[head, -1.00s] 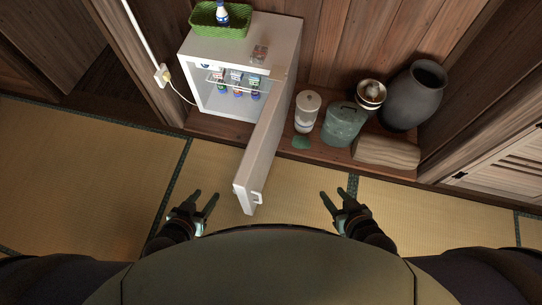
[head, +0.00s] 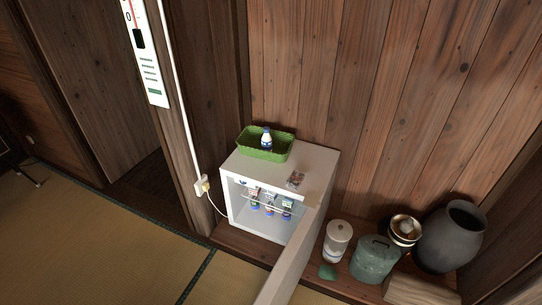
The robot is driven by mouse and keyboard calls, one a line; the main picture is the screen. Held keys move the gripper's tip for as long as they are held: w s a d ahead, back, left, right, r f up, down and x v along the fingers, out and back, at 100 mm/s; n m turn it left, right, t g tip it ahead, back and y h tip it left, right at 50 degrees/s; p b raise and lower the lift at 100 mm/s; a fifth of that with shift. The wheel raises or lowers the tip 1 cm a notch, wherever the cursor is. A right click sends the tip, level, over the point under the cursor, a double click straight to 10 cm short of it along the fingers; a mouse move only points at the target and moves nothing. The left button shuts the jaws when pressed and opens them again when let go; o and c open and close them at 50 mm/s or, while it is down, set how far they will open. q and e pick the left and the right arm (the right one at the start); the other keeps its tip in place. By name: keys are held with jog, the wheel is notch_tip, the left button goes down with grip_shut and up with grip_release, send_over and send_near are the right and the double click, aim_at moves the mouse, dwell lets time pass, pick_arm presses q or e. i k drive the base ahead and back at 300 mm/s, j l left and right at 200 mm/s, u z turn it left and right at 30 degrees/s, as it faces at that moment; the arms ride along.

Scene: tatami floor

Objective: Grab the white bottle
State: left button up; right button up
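A white bottle (head: 266,138) with a blue label and a dark blue cap stands in a green basket (head: 279,155) on top of a small white fridge (head: 316,163). The fridge door (head: 290,262) is open and swings out toward me. Inside, several small bottles or cartons (head: 270,203) with blue, red and white colours stand around a wire shelf. Neither of my grippers shows in the head view now.
A small packet (head: 295,179) lies on the fridge top. Right of the fridge are a white canister (head: 337,240), a teal container (head: 373,260), a pot (head: 404,230) and a dark grey urn (head: 450,236). A wooden post with a thermometer (head: 145,50) stands at left. Tatami floor (head: 90,250) is clear at lower left.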

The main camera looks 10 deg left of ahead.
aim_at(266, 140)
jog(key=i+j, duration=0.1)
jog(key=j, duration=0.25)
jog(key=i+j, duration=0.15)
jog(key=j, duration=0.25)
jog(key=i+j, duration=0.1)
jog(key=j, duration=0.25)
jog(key=i+j, duration=0.15)
jog(key=j, duration=0.25)
jog(key=i+j, duration=0.1)
jog(key=j, duration=0.25)
